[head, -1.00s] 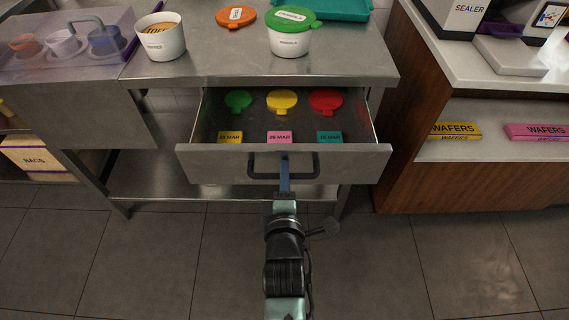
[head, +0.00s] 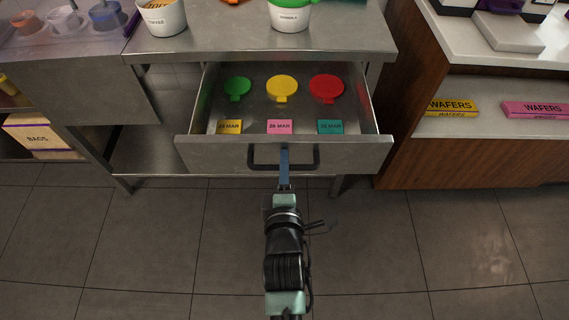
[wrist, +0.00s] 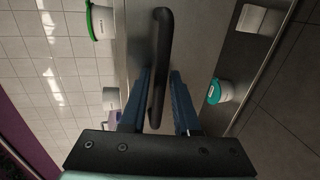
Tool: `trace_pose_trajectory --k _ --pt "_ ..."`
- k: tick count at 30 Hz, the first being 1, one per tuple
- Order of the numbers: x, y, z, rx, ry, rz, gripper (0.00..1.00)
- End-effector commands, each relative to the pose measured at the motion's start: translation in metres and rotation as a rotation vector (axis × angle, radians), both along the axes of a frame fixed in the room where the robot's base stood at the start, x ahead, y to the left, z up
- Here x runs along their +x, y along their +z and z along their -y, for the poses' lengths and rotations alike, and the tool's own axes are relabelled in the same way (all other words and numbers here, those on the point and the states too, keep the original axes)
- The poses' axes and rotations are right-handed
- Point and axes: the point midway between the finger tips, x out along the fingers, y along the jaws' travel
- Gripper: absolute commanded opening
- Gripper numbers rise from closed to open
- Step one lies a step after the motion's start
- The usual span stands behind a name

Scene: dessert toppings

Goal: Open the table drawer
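The table drawer (head: 348,152) is grey metal and stands pulled well out from under the steel table (head: 330,38). Its dark bar handle (head: 262,166) is on the front; it also shows in the wrist view (wrist: 162,40). My gripper (head: 284,152) is at the middle of the handle. In the wrist view its blue fingers (wrist: 160,74) stand apart, one on each side of the bar. The bar lies close to the left finger, with a narrow gap at the right one. The exact contact is partly hidden.
In the drawer lie green (head: 237,86), yellow (head: 282,87) and red (head: 326,87) lids, with yellow (head: 230,127), pink (head: 279,127) and teal (head: 330,127) date labels. White tubs stand on the table. A wooden counter (head: 400,150) stands close at right. The floor in front is clear.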

Motion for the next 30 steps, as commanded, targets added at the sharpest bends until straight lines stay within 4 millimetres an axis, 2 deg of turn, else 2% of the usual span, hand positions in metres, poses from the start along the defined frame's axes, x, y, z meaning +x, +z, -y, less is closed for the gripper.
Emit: trace_pose_trajectory --k 7,11,30 --pt "0.000 0.000 0.000 0.000 0.000 0.000 0.30" --pt "-0.008 0.001 0.001 -0.001 -0.001 -0.001 0.30" --pt "-0.110 0.023 0.001 0.000 -0.001 -0.002 0.30"
